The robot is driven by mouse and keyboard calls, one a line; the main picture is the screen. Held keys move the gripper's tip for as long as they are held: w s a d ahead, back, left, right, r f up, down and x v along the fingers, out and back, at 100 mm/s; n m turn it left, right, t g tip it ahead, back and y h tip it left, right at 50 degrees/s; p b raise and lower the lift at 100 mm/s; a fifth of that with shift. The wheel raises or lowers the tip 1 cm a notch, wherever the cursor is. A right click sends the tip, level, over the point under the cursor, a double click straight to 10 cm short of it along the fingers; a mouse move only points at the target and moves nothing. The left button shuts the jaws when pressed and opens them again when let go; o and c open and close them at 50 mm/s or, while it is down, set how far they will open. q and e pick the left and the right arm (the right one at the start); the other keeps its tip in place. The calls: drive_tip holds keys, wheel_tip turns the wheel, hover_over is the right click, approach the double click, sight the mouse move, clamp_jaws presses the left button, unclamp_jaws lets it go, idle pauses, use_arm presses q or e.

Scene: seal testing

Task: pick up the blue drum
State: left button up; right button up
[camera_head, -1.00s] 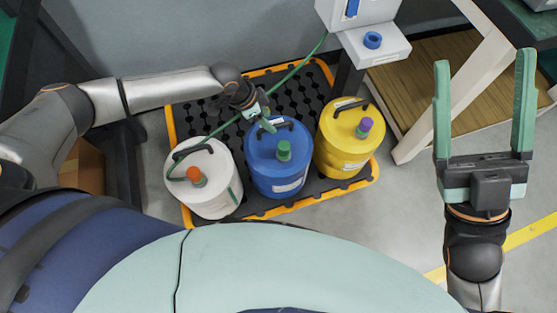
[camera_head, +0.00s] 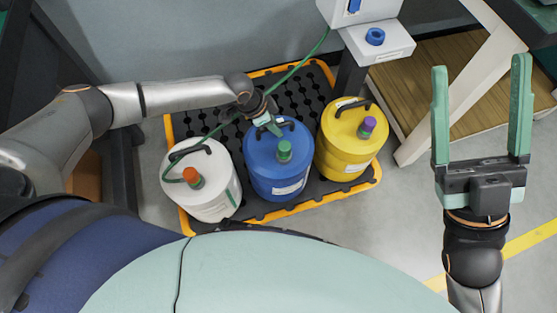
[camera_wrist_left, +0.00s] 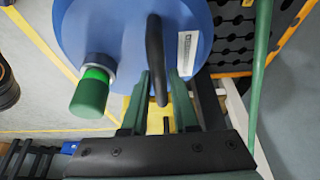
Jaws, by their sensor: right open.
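The blue drum (camera_head: 277,168) has a green cap and a dark top handle. It stands on the black spill tray (camera_head: 235,212) with an orange rim, between the white drum and the yellow drum. My left gripper (camera_head: 267,122) is at its handle. The blue drum (camera_wrist_left: 115,40) fills the upper part of that view. My right gripper (camera_head: 481,110) is open and empty at the right, away from the drums.
The white drum (camera_head: 215,200) with an orange cap is close on the left. The yellow drum (camera_head: 345,150) with a purple cap is close on the right. A green hose (camera_head: 300,62) crosses the tray behind my left gripper. A white table leg (camera_head: 440,115) stands to the right.

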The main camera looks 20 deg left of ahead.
use_arm(q)
clamp_jaws()
idle(0.9)
drive_tip(key=shift+r, duration=0.2)
